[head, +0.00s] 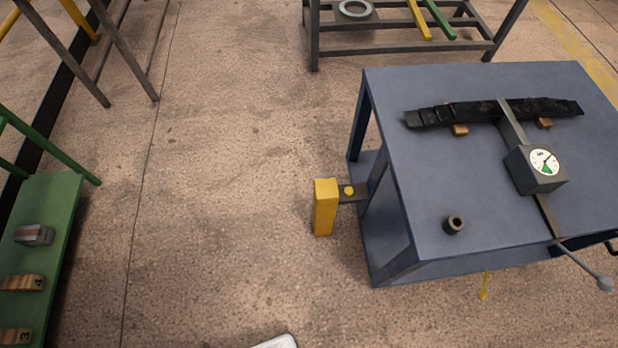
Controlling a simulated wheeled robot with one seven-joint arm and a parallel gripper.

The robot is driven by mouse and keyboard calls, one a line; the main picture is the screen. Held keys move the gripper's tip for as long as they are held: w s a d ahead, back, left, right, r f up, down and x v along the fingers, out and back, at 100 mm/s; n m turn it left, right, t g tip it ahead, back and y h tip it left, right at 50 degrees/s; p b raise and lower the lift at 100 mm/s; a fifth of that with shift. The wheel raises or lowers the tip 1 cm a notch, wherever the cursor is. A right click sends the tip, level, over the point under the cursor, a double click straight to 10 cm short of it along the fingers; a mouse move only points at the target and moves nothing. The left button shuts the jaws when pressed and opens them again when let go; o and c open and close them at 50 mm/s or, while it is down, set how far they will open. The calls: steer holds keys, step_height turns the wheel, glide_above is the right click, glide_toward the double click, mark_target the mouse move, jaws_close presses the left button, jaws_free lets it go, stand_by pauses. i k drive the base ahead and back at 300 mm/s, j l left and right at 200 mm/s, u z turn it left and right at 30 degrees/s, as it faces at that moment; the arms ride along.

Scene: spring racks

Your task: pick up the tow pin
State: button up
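No thing in view is clearly marked as the tow pin. A small yellow round-headed piece (349,190) sits on a dark bracket (357,197) at the left side of the blue table; it could be the head of a pin, but its lower part is hidden. A thin yellow piece (485,286) hangs below the table's front edge, too small to make out. A short dark hollow cylinder (453,225) stands on the tabletop.
The blue table (400,160) carries a black leaf spring (470,111) on wooden blocks and a dial gauge (541,163). A yellow post (325,207) stands beside the bracket. A green bench (55,215) is at left, a rack (400,52) behind. The floor between is clear.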

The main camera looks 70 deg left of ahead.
mark_target(349, 191)
steer(key=u, duration=1.35)
